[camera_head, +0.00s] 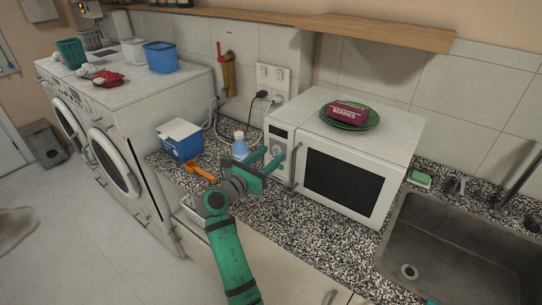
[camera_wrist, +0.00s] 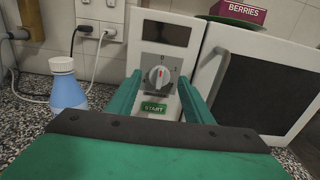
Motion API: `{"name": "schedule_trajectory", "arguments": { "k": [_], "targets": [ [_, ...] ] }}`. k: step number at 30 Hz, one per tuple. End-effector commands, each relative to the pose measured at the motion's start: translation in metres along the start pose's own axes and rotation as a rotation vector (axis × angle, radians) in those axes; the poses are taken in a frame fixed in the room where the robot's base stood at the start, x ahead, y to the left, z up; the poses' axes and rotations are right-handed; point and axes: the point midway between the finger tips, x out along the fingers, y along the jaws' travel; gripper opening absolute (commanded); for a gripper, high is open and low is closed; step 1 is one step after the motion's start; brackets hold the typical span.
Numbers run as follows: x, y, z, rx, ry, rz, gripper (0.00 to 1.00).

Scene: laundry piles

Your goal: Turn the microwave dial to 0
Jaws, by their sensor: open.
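The white microwave (camera_head: 362,147) stands on the speckled counter, its dark door shut. Its dial (camera_wrist: 159,76) is a round light knob with a red mark, on a grey plate below a dark display and above a green START button (camera_wrist: 154,107). My green gripper (camera_head: 272,160) is open in front of the microwave's control panel. In the wrist view its two fingers (camera_wrist: 160,95) stand left and right of the dial, with a gap on each side; contact is not visible.
A blue bottle (camera_head: 240,146) stands left of the panel. A blue box (camera_head: 180,141) and an orange tool (camera_head: 200,170) lie further left. A green plate (camera_head: 371,123) with a BERRIES box (camera_head: 347,113) sits on the microwave. The sink (camera_head: 456,254) is at right.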

Motion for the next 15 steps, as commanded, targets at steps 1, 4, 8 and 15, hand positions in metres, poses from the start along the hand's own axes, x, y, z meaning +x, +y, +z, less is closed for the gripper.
{"name": "schedule_trajectory", "arguments": {
  "k": [1,4,8,15],
  "targets": [
    [-0.008,0.001,0.000,0.000,0.000,0.003,0.47],
    [-0.026,0.001,-0.001,0.001,0.000,0.004,0.47],
    [-0.052,0.001,-0.001,0.001,0.000,0.004,0.47],
    [-0.087,0.000,-0.001,0.000,0.001,0.002,0.47]
  ]
}}
